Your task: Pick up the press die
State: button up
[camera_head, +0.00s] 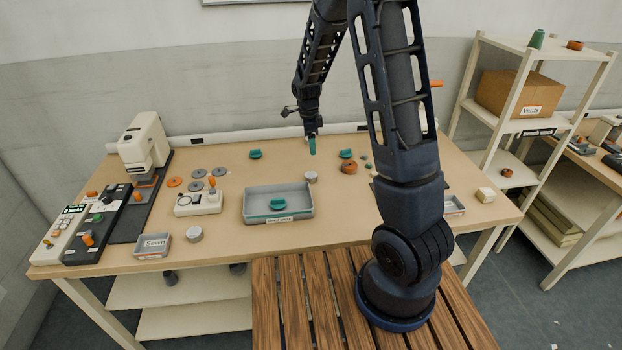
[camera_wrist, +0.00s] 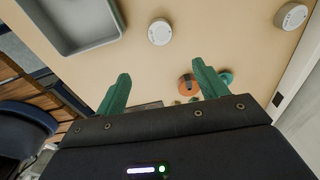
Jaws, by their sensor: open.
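No part carries a readable press die label, so I cannot tell for sure which one it is. A short pale grey cylinder (camera_head: 311,176) stands on the table just behind the grey tray (camera_head: 246,214). The wrist view shows a pale round part (camera_wrist: 159,32) beyond my fingertips, beside the tray. Another pale round part (camera_wrist: 291,15) lies near the back edge. A second grey cylinder (camera_head: 194,234) stands front left. My gripper (camera_head: 312,146) hangs above the back of the table, pointing down. Its green fingers (camera_wrist: 161,70) are apart, with nothing between them.
A teal part (camera_head: 277,204) lies in the tray. Other teal parts (camera_head: 255,154) (camera_head: 346,154) and an orange round part (camera_head: 348,168) lie towards the back. A white press-like machine (camera_head: 145,143) and control boxes stand left. A shelf rack (camera_head: 512,88) stands right.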

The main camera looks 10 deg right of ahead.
notch_tip(320, 180, down, 4)
jog(key=w+a+f+m, duration=0.1)
jog(key=m, duration=0.1)
send_over(311, 175)
jog(key=w, duration=0.1)
jog(key=f, duration=0.4)
jog(key=shift+a+f, duration=0.25)
jog(key=shift+a, duration=0.1)
jog(key=shift+s+d+f, duration=0.15)
jog(key=shift+f, duration=1.2)
jog(key=shift+s+d+f, duration=0.1)
jog(key=shift+s+f, duration=0.05)
jog(key=shift+f, duration=1.2)
jog(key=c, duration=1.3)
jog(key=shift+r, duration=0.1)
